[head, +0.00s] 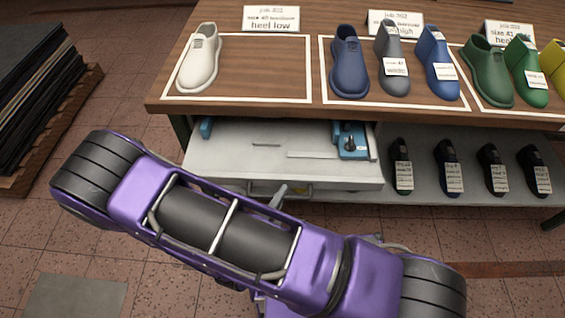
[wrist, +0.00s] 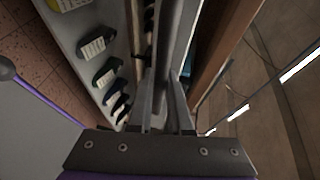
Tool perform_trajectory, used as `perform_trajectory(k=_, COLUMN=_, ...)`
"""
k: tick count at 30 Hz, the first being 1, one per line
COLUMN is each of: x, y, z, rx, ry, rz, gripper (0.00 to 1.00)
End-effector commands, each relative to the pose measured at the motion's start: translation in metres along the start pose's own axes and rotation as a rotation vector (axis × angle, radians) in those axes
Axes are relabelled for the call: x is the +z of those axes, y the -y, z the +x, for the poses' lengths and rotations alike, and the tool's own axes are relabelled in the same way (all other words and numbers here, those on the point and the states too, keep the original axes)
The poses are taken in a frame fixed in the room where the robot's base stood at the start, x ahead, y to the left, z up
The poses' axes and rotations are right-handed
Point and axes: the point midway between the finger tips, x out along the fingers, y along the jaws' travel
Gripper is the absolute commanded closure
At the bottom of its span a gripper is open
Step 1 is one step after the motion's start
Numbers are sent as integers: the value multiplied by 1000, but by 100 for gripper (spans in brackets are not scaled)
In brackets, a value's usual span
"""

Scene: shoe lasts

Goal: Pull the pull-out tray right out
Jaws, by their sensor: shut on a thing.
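The pull-out tray (head: 225,157) is a shallow pale grey drawer under the wooden table top. In the head view it stands out from below the table's front edge, with its inside showing. Its front has a handle (head: 262,190), partly hidden by my purple arm. My gripper (head: 279,196) is at that handle, mostly hidden behind the arm in the head view. In the wrist view my gripper (wrist: 163,85) has its two fingers close together against the tray front, shut on the handle. The exact grip is dark and hard to see.
A blue tool (head: 352,140) and flat metal pieces lie in the tray. Several shoe lasts stand on the table top (head: 240,92), a white one (head: 199,58) at the left. Dark lasts (head: 448,165) stand on the lower shelf at the right. Dark stacked sheets (head: 35,85) stand left.

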Motion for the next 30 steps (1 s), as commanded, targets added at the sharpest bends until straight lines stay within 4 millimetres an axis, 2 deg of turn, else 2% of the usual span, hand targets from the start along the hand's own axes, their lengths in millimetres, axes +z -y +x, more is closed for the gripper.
perform_trajectory(k=1, x=-6, y=-2, z=-17, rx=-2, ry=5, rz=-4, gripper=100)
perform_trajectory(k=6, x=-25, y=-14, z=-63, rx=-3, ry=5, rz=-4, gripper=100)
perform_trajectory(k=13, x=-44, y=-24, z=-108, rx=-3, ry=3, rz=0, gripper=100)
perform_trajectory(k=21, x=-54, y=-28, z=-130, rx=-5, ry=0, rz=1, gripper=100)
perform_trajectory(k=30, x=-54, y=-29, z=-132, rx=-5, ry=-1, rz=2, gripper=100)
